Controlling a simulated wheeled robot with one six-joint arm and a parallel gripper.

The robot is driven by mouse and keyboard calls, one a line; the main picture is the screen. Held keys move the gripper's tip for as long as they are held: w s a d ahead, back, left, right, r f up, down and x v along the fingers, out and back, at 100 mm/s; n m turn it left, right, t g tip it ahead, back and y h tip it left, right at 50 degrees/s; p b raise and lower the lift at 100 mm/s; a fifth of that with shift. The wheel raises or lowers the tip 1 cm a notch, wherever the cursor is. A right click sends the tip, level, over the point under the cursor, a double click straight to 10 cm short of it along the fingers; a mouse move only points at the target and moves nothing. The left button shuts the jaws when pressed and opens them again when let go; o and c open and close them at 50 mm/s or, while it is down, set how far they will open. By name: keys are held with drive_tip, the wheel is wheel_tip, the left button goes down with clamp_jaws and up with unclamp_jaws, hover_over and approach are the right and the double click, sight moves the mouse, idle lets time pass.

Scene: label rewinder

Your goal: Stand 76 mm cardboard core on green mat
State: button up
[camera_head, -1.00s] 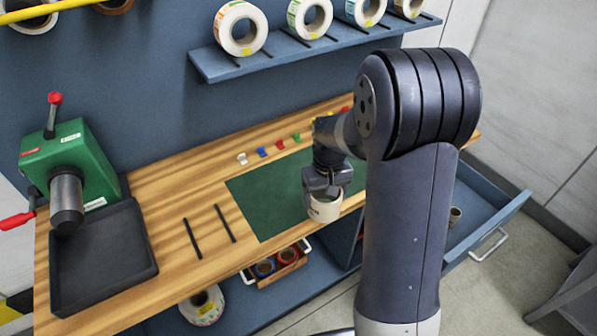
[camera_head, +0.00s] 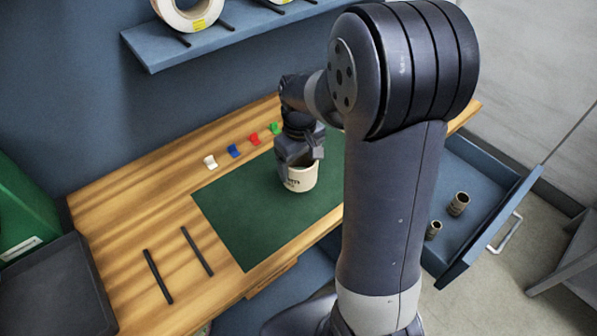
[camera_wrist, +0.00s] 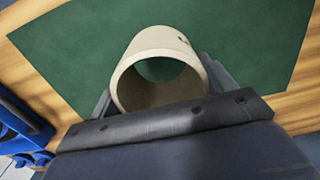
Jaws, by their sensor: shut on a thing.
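The cardboard core (camera_head: 300,180) is a short, wide beige tube with dark print on its side. My gripper (camera_head: 298,160) is shut on it from above, at its upper wall. In the head view the core is upright over the green mat (camera_head: 240,215); I cannot tell whether its lower end touches the mat. In the wrist view the core (camera_wrist: 160,68) shows its open end between the fingers, with green mat (camera_wrist: 75,50) visible through and around it. My arm hides the right part of the mat in the head view.
White, blue, red and green clips (camera_head: 233,151) line the bench behind the mat. Two black bars (camera_head: 158,276) lie left of it, beside a dark tray (camera_head: 50,290). An open blue drawer (camera_head: 465,240) at right holds two small cores (camera_head: 459,204). The mat's left part is clear.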

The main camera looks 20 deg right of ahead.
drive_tip(key=shift+f, duration=1.95)
drive_tip(key=shift+f, duration=0.2)
drive_tip(key=o, duration=1.1)
wheel_tip(320, 180, up, 12)
drive_tip(key=shift+r, duration=0.25)
